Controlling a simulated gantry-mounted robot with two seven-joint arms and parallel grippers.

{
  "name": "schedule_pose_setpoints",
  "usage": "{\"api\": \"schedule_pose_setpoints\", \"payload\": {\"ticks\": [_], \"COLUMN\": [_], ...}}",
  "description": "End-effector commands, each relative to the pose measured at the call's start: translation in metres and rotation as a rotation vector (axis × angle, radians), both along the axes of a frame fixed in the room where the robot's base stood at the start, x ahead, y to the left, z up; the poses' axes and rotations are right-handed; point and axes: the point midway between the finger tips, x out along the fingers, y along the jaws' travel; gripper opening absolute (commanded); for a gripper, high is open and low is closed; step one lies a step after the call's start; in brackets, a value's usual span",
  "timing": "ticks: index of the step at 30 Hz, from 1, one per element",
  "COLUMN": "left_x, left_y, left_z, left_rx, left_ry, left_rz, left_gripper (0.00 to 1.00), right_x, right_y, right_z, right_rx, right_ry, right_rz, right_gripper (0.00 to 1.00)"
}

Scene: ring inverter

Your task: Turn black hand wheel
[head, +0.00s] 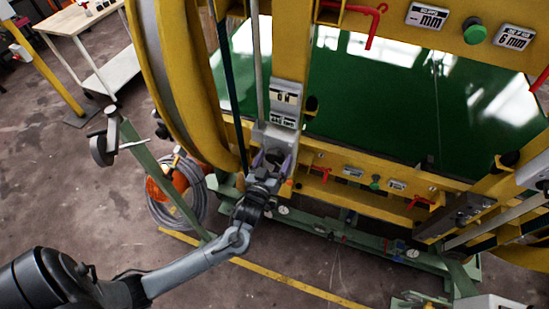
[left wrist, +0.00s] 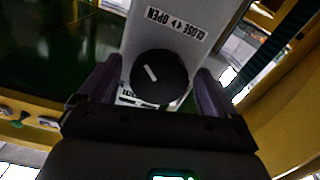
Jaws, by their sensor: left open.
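The black hand wheel (left wrist: 158,78) is a round dark knob with a white mark across its face. It sits on a grey panel (left wrist: 185,50) below a label reading "CLOSE OPEN", which appears upside down in the left wrist view. My left gripper (head: 272,163) is open at the grey box on the yellow frame. In the left wrist view its two purple-grey fingers stand on either side of the wheel. I cannot tell whether they touch it. In the head view the wheel is mostly hidden by the gripper. My right gripper cannot be made out.
The yellow frame (head: 292,50) with a large curved ring (head: 195,80) rises close to my left arm. Red levers (head: 372,27) and a green button (head: 474,32) are at upper right. A coiled grey cable (head: 165,213) lies on the floor beside a green stand (head: 155,170).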

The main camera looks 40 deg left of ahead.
Motion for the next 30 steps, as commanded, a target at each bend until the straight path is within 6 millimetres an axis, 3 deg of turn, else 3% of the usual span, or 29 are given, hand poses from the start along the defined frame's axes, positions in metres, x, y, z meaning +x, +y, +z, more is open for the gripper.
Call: {"api": "schedule_pose_setpoints", "payload": {"ticks": [13, 23, 30], "left_x": [0.0075, 0.0073, 0.0073], "left_y": [0.0028, 0.0026, 0.0027], "left_z": [0.0001, 0.0002, 0.0011], "left_rx": [0.0, 0.0, 0.014], "left_ry": [0.001, 0.0, 0.005], "left_rz": [0.0, 0.0, 0.0], "left_gripper": [0.91, 0.4, 0.38], "right_x": [0.0, -0.0001, -0.0002], "right_y": [-0.0004, -0.002, -0.0019], "right_z": [-0.0001, -0.0003, 0.0025], "right_rx": [-0.001, -0.008, -0.008], "right_ry": [0.0, 0.0, 0.0], "right_rz": [0.001, 0.005, 0.005], "right_gripper": [0.43, 0.43, 0.43]}}
